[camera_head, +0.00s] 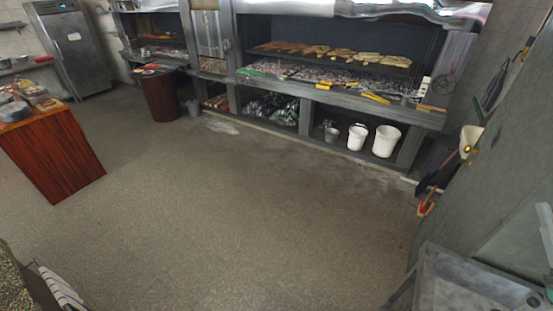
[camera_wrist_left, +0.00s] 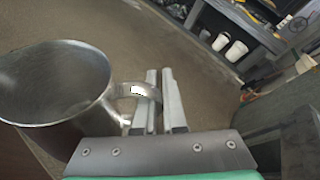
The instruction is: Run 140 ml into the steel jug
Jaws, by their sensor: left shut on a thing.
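The steel jug (camera_wrist_left: 55,85) is at the left of the left wrist view, with its wide mouth facing the camera. Its inside looks grey, and I cannot tell whether it holds any liquid. My left gripper (camera_wrist_left: 160,75) is shut on the jug's handle (camera_wrist_left: 135,90), which comes out on the jug's right side. The jug is held over the floor. Neither the jug nor my grippers show in the head view. No measuring display or spout is clear in these views.
A grey metal basin (camera_head: 450,290) is at the lower right of the head view. A long grill (camera_head: 340,95) runs along the back, with white buckets (camera_head: 386,141) below it. A wooden counter (camera_head: 60,150) stands at left. The middle floor (camera_head: 240,200) is clear.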

